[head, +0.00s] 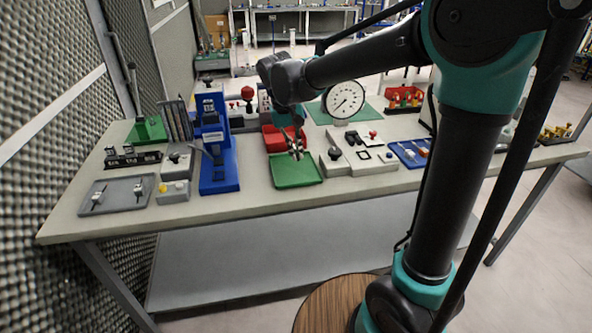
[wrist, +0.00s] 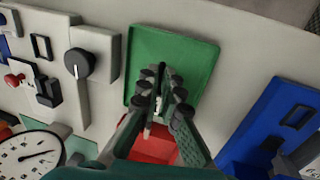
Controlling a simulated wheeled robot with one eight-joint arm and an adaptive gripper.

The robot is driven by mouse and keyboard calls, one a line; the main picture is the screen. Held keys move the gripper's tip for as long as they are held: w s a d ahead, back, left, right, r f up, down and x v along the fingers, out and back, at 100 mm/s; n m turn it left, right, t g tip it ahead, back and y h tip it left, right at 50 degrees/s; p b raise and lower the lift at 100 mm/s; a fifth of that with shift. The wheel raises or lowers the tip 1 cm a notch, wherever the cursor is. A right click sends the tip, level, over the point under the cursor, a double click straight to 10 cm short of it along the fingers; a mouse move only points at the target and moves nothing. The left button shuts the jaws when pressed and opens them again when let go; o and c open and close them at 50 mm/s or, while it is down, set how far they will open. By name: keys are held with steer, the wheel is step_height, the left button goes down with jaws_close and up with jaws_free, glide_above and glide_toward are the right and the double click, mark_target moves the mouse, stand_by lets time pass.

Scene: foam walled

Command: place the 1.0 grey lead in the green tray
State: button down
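The green tray (head: 294,178) lies flat on the bench, in front of a red bin (head: 272,139). It also shows in the wrist view (wrist: 196,52), with its floor bare around the fingers. My gripper (head: 297,152) is over the tray's back part, pointing down. In the wrist view the gripper (wrist: 163,78) has its fingertips close together with a narrow dark grey piece between them, which appears to be the grey lead (wrist: 162,72). A small pale part shows lower between the fingers. The lead is mostly hidden and its 1.0 marking cannot be read.
A blue stand (head: 219,170) rises left of the tray. Grey blocks with a dark knob (head: 335,160) stand close on its right. A dial gauge (head: 345,100) stands behind. A grey tray (head: 117,204) and a blue tray (head: 405,160) hold small parts.

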mark_target(298, 178)
steer(key=shift+f, duration=3.5)
steer(key=c, duration=1.7)
jaws_free()
steer(key=shift+f, duration=0.1)
steer(key=r, duration=0.4)
steer(key=a+r, duration=0.1)
steer(key=r, duration=0.3)
steer(key=a+r, duration=0.1)
steer(key=r, duration=0.3)
steer(key=shift+s+a, duration=0.15)
steer(key=shift+s, duration=0.2)
